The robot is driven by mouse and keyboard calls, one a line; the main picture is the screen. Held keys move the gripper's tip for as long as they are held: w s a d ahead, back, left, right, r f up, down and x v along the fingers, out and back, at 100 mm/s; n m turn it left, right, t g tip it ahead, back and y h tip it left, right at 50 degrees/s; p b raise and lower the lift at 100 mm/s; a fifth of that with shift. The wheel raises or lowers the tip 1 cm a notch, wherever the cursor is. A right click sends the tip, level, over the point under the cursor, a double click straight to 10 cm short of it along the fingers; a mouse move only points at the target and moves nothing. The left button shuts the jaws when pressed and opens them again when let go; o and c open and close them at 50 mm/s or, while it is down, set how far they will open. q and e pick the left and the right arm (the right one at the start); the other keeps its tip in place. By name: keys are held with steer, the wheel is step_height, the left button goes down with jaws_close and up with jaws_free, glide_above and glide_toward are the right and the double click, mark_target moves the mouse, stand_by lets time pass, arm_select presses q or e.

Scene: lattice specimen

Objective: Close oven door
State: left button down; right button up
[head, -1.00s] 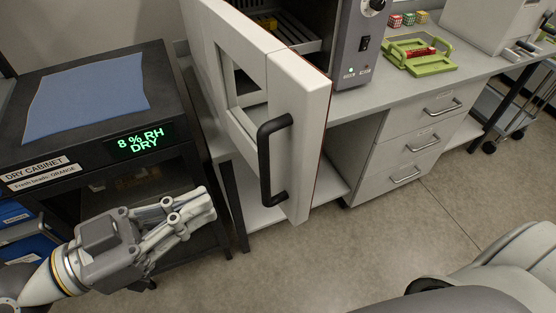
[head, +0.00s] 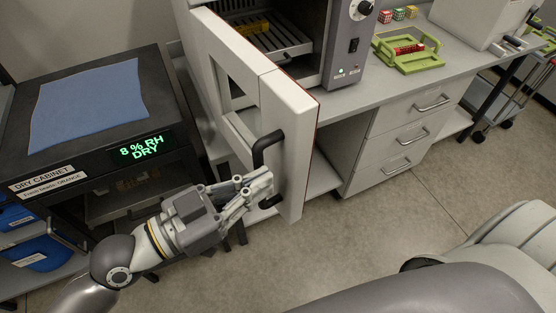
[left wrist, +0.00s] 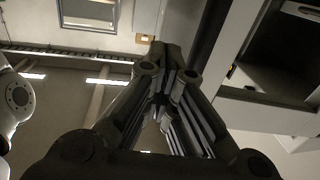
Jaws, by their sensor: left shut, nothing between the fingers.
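The oven door (head: 291,115) stands wide open in the head view, a pale panel with a window and a black bar handle (head: 257,152) on its edge. The oven (head: 345,50) behind it shows a rack and something yellow inside. My left gripper (head: 268,180) is shut and empty. Its fingertips overlap the lower part of the handle in the head view; whether they touch it I cannot tell. The left wrist view shows the closed fingers (left wrist: 160,60) with a dark bar and pale panel beside them. My right gripper is not in view.
A black dry cabinet (head: 165,95) with a blue cloth (head: 88,104) stands at left. The bench (head: 355,98) holds a green tray (head: 408,62) and small colored cubes. White drawers (head: 405,135) sit below. Open floor (head: 380,215) lies in front.

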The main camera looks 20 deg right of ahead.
mark_target(292, 167)
arm_select(q)
steer(key=d, duration=0.1)
steer(key=d+p, duration=0.1)
steer(key=d, duration=0.1)
steer(key=shift+w+d+r+p, duration=0.1)
steer(key=shift+w+p, duration=0.2)
steer(key=shift+d+f, duration=0.2)
steer(key=shift+d, duration=0.2)
steer(key=shift+w+d, duration=0.1)
